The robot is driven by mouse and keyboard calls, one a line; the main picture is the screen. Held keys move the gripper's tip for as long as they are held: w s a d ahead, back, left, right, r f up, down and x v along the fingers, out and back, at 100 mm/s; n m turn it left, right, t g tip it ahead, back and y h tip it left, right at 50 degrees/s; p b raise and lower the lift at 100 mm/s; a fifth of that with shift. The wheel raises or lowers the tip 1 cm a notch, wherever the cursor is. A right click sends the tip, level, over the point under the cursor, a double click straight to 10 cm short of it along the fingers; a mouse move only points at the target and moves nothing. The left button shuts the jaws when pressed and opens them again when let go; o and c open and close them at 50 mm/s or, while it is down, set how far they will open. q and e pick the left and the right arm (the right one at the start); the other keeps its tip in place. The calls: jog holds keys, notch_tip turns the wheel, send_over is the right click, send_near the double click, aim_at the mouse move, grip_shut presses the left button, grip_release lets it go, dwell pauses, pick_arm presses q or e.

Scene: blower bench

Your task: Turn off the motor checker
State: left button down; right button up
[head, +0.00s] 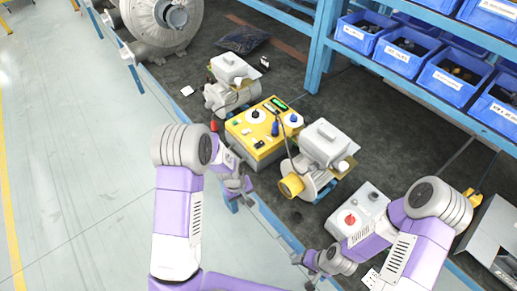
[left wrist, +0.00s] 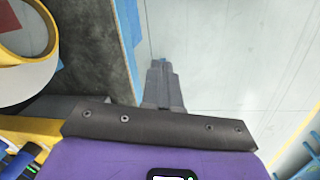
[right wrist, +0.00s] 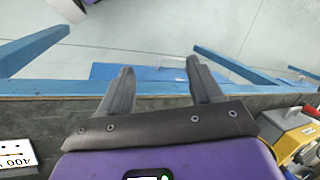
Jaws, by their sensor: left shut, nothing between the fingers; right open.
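The motor checker, a yellow box (head: 240,128), sits on the dark bench in the head view. Its top has a black dial, a small green display, a blue plug and several small controls. Part of a yellow box with blue and green parts shows at the lower left of the left wrist view (left wrist: 45,128). My left gripper (head: 243,197) is shut and empty at the bench's front edge, in front of the checker and apart from it; its fingers meet in the left wrist view (left wrist: 158,65). My right gripper (head: 308,270) is open and empty near the front edge, its fingers apart in the right wrist view (right wrist: 159,66).
Grey motors stand left (head: 228,68) and right (head: 325,145) of the checker; the right one has a yellow end and a dark cable near it. A grey control box with a red knob (head: 350,218) is further right. Blue bins (head: 398,57) fill the rack behind. A large blower (head: 155,25) stands at the back left.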

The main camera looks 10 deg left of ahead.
pick_arm(q)
jog(key=s+d+f+m+h+b, duration=0.1)
jog(key=s+d+f+m+b, duration=0.1)
jog(key=s+f, duration=0.4)
jog(key=s+d+f+m+h+b, duration=0.1)
jog(key=s+d+f+m+b, duration=0.1)
jog(key=s+d+f+b, duration=0.2)
jog(key=s+d+f, duration=0.1)
jog(key=s+f, duration=0.2)
jog(key=s, duration=0.4)
jog(key=shift+f+m+h, duration=0.25)
jog(key=shift+m+h, duration=0.05)
pick_arm(e)
notch_tip(320, 180, down, 7)
pick_arm(q)
jog(key=shift+s, duration=0.1)
pick_arm(e)
jog(key=shift+f, duration=0.1)
